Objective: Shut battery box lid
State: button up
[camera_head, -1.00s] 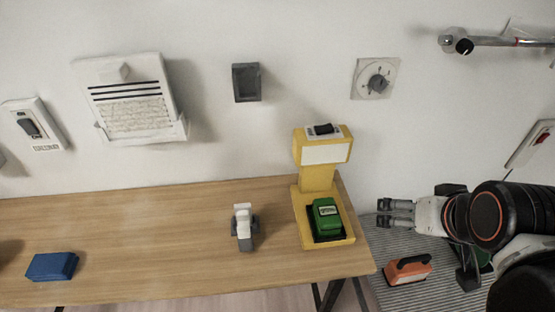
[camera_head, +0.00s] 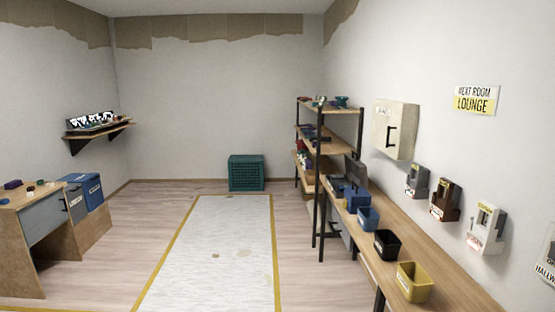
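I cannot tell which thing is the battery box, and no open lid can be made out. A cream wall box (camera_head: 395,128) with a dark handle hangs on the right wall, and its front looks closed. Small blue, black and yellow open bins stand on the long bench at right. My gripper is not in view.
A long wooden bench (camera_head: 440,291) runs along the right wall, with a shelf rack (camera_head: 328,110) at its far end. A desk (camera_head: 20,238) stands at left. A teal crate (camera_head: 246,173) is by the back wall. The pale floor mat (camera_head: 210,260) between them is clear.

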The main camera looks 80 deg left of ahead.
aim_at(356, 171)
jog(key=u, duration=2.05)
jog(key=i+j, duration=0.5)
jog(key=i+j+u, duration=0.15)
jog(key=i+j, duration=0.4)
jog(key=i, duration=0.2)
jog(key=i+j, duration=0.45)
jog(key=i, duration=0.15)
jog(key=i+j+u, duration=0.1)
jog(key=i, duration=0.85)
jog(key=i+j+u, duration=0.15)
jog(key=i, duration=0.85)
